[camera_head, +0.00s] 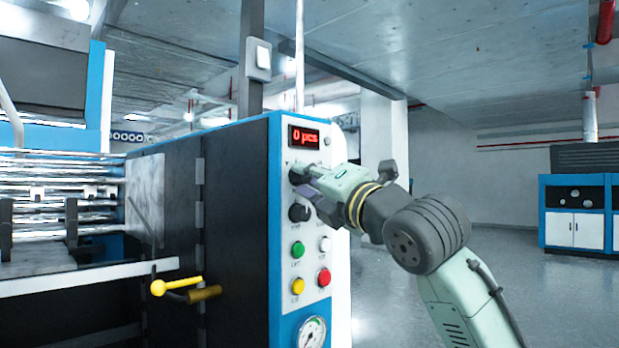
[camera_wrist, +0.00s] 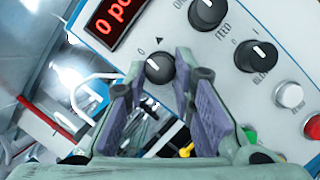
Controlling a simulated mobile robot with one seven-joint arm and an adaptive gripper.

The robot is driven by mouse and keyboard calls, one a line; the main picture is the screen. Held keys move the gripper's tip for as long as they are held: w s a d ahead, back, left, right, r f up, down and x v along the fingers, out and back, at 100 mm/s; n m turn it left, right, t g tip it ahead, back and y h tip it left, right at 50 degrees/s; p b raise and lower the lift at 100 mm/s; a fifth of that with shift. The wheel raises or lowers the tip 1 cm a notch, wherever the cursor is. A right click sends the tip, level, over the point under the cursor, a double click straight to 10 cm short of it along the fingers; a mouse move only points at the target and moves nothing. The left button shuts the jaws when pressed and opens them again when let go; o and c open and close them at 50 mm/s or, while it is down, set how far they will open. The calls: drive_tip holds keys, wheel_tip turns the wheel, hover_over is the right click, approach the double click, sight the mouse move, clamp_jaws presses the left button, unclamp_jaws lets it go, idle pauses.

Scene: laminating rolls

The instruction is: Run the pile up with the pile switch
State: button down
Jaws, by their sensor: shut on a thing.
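The pile switch looks to be the black knob (camera_wrist: 158,68) with a white pointer line, below the counter display. A "0" and a small black arrow are printed beside it, and the pointer is turned towards the "0" side. My gripper (camera_wrist: 159,78) has its two fingers on either side of this knob and is shut on it. In the head view my gripper (camera_head: 308,180) reaches the panel from the right and largely covers the knob. The red display (camera_head: 305,137) reads "0 pcs".
Close by are the FEED knob (camera_wrist: 207,12), the BLOW knob (camera_wrist: 257,55) and a lower-left black knob (camera_head: 299,212). Green (camera_head: 298,249), white (camera_head: 325,244), yellow (camera_head: 298,286) and red (camera_head: 324,277) buttons sit below. A yellow-knobbed lever (camera_head: 159,287) sticks out left. Open floor lies right.

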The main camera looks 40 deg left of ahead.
drive_tip(key=shift+s+r+m+t+h+p, duration=0.15)
drive_tip(key=shift+m+h+p, duration=0.45)
drive_tip(key=shift+m, duration=0.85)
drive_tip(key=shift+w+r+m+t+h+p, duration=0.1)
drive_tip(key=shift+m+t+h+p, duration=0.2)
drive_tip(key=shift+m+p, duration=0.85)
drive_tip(key=shift+s+r+m+t+h+p, duration=0.15)
drive_tip(key=shift+m+h+p, duration=0.3)
drive_tip(key=shift+m, duration=1.25)
drive_tip(key=shift+w+f, duration=0.1)
drive_tip(key=shift+f, duration=0.05)
drive_tip(key=c, duration=1.3)
unclamp_jaws()
drive_tip(key=shift+c, duration=0.2)
drive_tip(key=v, duration=1.2)
